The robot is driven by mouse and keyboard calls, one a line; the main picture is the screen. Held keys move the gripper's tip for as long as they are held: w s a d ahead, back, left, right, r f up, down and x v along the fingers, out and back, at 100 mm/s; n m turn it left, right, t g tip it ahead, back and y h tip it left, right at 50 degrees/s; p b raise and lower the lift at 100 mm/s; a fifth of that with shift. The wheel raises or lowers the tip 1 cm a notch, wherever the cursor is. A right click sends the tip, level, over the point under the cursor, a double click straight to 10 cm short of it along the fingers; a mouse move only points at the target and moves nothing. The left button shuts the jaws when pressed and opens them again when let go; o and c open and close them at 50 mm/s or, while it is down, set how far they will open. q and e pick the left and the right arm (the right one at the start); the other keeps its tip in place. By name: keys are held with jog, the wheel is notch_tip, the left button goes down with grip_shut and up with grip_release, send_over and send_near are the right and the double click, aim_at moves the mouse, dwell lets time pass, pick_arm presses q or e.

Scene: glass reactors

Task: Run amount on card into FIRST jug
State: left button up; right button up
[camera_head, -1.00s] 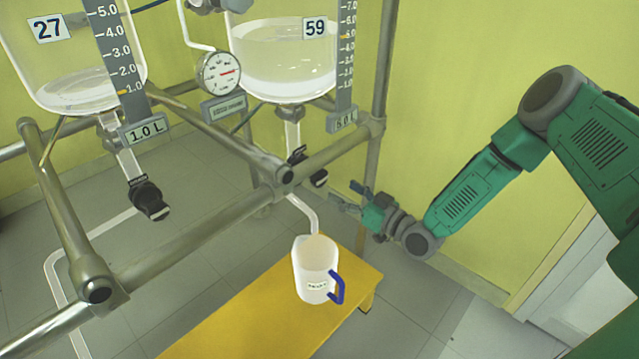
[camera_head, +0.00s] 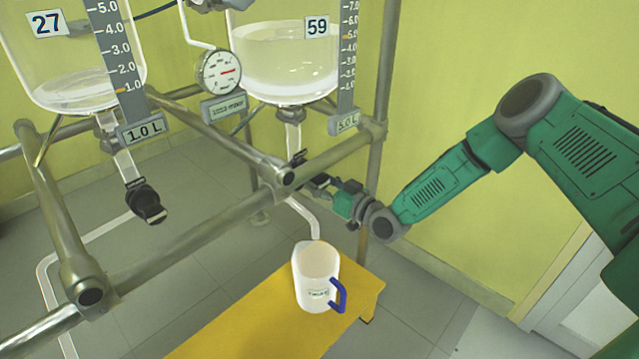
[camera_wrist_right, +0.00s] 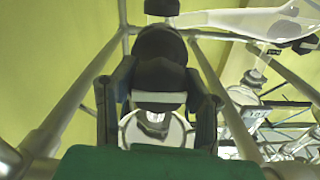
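A white jug (camera_head: 316,275) with a blue handle stands upright on a yellow bench, below the outlet tube (camera_head: 309,216) of glass vessel 59 (camera_head: 285,62). Its small label is too blurred to read. Vessel 59 holds pale liquid; the card (camera_head: 345,122) below its scale appears to read 5.0 L. Its black valve (camera_head: 298,158) is partly hidden behind the steel frame and my gripper. My right gripper (camera_head: 318,183) is at this valve. In the right wrist view its fingers (camera_wrist_right: 160,92) stand apart, one either side of the black valve handle (camera_wrist_right: 160,60); contact is unclear. My left gripper is out of view.
Glass vessel 27 (camera_head: 70,70) with card 1.0 L (camera_head: 143,131) and black valve (camera_head: 147,204) hangs at the left. Steel rails (camera_head: 200,235) cross in front. A gauge (camera_head: 219,71) sits between the vessels. The yellow bench (camera_head: 262,325) has free room left of the jug.

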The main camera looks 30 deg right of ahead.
jog(key=shift+n, duration=0.3)
